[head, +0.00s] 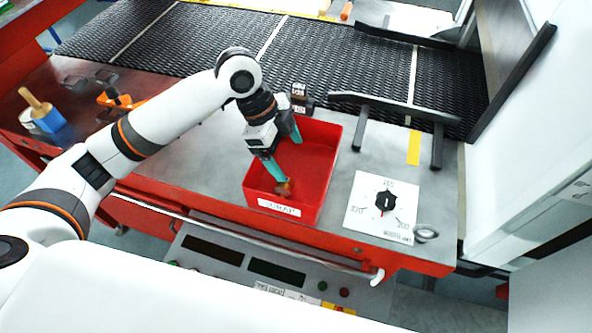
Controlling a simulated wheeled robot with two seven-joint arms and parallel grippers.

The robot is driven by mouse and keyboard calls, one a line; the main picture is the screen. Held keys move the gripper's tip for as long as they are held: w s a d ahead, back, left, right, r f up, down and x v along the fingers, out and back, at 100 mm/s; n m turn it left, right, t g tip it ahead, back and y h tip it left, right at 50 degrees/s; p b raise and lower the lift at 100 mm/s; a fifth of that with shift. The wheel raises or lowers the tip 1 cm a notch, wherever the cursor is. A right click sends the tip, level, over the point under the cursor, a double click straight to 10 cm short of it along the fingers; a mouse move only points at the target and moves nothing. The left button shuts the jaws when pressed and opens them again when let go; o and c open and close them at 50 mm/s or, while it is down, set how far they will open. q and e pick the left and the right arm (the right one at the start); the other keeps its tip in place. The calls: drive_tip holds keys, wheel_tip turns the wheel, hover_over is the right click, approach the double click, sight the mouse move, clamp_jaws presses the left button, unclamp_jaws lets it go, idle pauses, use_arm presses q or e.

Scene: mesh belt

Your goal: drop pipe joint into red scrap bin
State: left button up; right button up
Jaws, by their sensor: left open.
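The red scrap bin (325,165) stands on the grey work surface, with a white label on its front wall. My left gripper (290,160) is over the bin's left part, with its two teal fingers spread apart. A small copper-brown piece (284,189), which looks like the pipe joint, shows inside the bin just below the lower fingertip. I cannot tell whether it touches that finger or rests on the bin floor. My right gripper is not in view.
A black mesh belt (340,62) runs behind the bin. A white dial plate (383,207) and a metal ring (426,233) lie to the right. Orange (115,98) and blue (50,120) items sit at left. Black rails and a white machine wall bound the right.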

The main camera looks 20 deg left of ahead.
use_arm(q)
drive_tip(key=b+v, duration=0.2)
drive_tip(key=v, duration=1)
idle(0.3)
